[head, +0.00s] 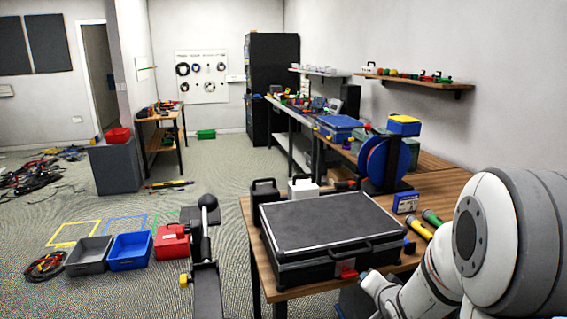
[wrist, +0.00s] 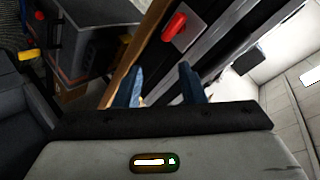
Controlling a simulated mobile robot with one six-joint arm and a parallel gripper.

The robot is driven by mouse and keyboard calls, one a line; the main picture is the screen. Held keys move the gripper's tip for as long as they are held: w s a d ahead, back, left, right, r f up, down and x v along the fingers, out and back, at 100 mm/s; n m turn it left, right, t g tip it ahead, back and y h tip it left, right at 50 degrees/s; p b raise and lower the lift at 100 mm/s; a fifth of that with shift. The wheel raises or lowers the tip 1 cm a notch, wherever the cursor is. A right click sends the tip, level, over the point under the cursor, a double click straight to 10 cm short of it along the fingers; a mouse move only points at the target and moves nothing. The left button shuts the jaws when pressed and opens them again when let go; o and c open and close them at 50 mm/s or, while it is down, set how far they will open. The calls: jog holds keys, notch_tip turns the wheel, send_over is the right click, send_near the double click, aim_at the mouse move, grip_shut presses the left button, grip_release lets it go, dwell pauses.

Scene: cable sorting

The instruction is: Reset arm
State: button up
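My gripper (wrist: 161,84) shows in the wrist view as two blue fingers standing apart, with nothing between them. A red latch (wrist: 174,27) on a grey plate lies beyond the fingertips, apart from them. In the head view my white arm comes in from the right, and its end is low beside the table's front edge; the fingers cannot be made out clearly there. A closed black case (head: 325,222) lies on the wooden table, with a red latch (head: 347,272) on its front side close to my arm's end.
Grey (head: 88,256), blue (head: 130,251) and red (head: 171,242) bins stand on the floor at left, near a cable coil (head: 45,266). The middle floor is largely clear.

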jog(key=s+a+r+n+g+p, duration=0.1)
jog(key=s+a+r+n+g, duration=0.1)
jog(key=s, duration=0.5)
jog(key=s+a+r+n+g+p, duration=0.2)
jog(key=s+a+r+n+g, duration=0.1)
jog(key=s+r, duration=0.3)
jog(key=s+a+r+n+g+p, duration=0.2)
jog(key=s+r+n+g, duration=0.2)
jog(key=s, duration=0.6)
jog(key=shift+a+r, duration=0.25)
jog(key=shift+r, duration=0.2)
